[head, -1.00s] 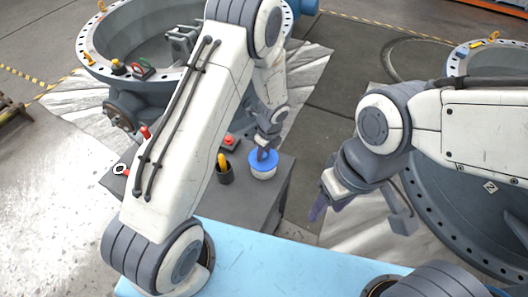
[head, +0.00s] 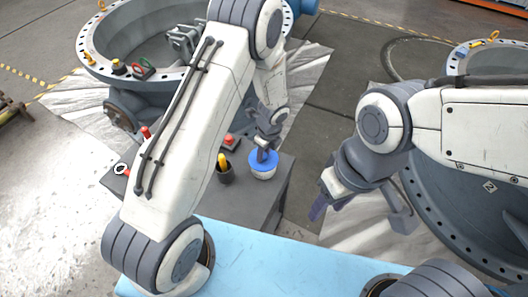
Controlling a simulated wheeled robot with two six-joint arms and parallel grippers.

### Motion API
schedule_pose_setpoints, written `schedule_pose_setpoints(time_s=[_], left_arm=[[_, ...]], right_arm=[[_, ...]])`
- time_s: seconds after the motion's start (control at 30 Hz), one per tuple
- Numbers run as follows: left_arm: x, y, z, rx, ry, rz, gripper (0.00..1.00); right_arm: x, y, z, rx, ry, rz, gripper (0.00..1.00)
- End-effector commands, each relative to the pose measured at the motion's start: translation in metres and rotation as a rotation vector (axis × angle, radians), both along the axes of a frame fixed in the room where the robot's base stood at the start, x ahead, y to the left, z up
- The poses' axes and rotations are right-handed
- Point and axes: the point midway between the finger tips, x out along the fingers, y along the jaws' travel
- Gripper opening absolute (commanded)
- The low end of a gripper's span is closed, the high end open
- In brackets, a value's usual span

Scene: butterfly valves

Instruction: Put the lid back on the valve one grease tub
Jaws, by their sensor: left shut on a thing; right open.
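The grease tub (head: 263,174) is a small white tub on the dark grey bench top near its right edge. The blue lid (head: 263,160) is at the top of the tub; whether it is fully seated I cannot tell. My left gripper (head: 265,151) reaches down from above and is shut on the lid. Its fingertips are partly hidden against the lid. My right gripper (head: 360,215) is open and empty, out to the right over the floor, away from the bench.
A dark cup (head: 225,175) with a yellow-handled item stands just left of the tub. A red item (head: 229,141) lies behind it. The grey bench (head: 255,208) holds these. A large valve body (head: 150,75) stands behind, and another (head: 465,215) at right.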

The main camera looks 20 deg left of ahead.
Motion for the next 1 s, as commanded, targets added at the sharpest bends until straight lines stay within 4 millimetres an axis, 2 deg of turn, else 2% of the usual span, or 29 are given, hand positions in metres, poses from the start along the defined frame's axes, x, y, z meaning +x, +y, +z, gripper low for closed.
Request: schedule_pose_setpoints(time_s=[0.97, 1.0], left_arm=[[0.0002, 0.0001, -0.0004, 0.000, 0.000, -0.001, 0.00], [0.0003, 0.0001, -0.0005, 0.000, 0.000, -0.001, 0.46]], right_arm=[[0.0000, 0.0000, 0.0028, 0.000, 0.000, 0.000, 0.50], [0.0000, 0.0000, 0.0028, 0.000, 0.000, 0.000, 0.50]])
